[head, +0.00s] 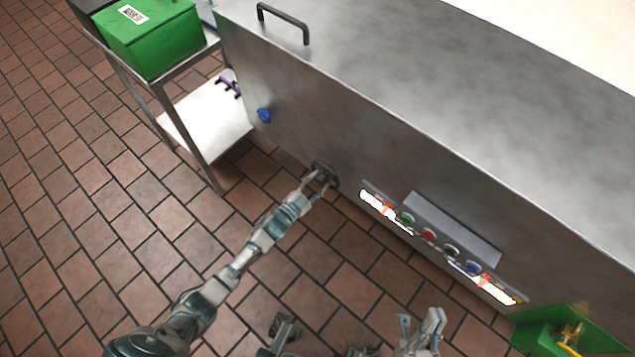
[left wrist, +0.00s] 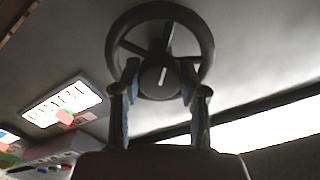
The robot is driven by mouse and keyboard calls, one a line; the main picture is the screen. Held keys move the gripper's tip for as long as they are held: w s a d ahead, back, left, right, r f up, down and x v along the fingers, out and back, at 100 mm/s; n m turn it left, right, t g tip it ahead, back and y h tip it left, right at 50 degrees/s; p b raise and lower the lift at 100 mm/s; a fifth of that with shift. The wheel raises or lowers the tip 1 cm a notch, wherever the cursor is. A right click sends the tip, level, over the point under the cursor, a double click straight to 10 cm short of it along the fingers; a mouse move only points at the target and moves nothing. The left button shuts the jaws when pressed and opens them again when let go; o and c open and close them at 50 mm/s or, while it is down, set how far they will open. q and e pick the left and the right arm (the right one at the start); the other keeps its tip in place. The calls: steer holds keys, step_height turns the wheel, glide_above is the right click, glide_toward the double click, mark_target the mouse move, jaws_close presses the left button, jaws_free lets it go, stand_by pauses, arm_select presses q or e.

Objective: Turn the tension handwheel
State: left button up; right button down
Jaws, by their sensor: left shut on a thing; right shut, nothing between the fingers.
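The tension handwheel (head: 324,172) is a dark wheel on the front of the steel machine, left of the button panel. In the left wrist view the handwheel (left wrist: 204,40) shows its round rim, spokes and a hub with a pale mark. My left gripper (head: 322,180) reaches the wheel from the front. Its two fingers (left wrist: 160,88) lie on either side of the hub, shut on the handwheel. In the head view the contact is small and partly hidden by the fingers. My right gripper (head: 420,325) is shut and empty, low in front of the machine, away from the wheel.
A button panel (head: 450,225) with coloured buttons and lit labels is right of the wheel. A blue knob (head: 264,115) is up and left. A green box (head: 150,40) stands on a steel cart at left. A green bin (head: 540,330) is at lower right. The tiled floor is open.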

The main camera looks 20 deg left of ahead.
arm_select(q)
steer(key=shift+f, duration=0.15)
stand_by(0.3)
steer(key=o, duration=1.1)
steer(key=shift+o, duration=0.2)
steer(key=shift+s, duration=0.1)
steer(key=shift+s+a, duration=0.1)
steer(key=shift+s, duration=0.1)
steer(key=v, duration=1.1)
steer(key=shift+s, duration=0.25)
steer(key=shift+a, duration=0.1)
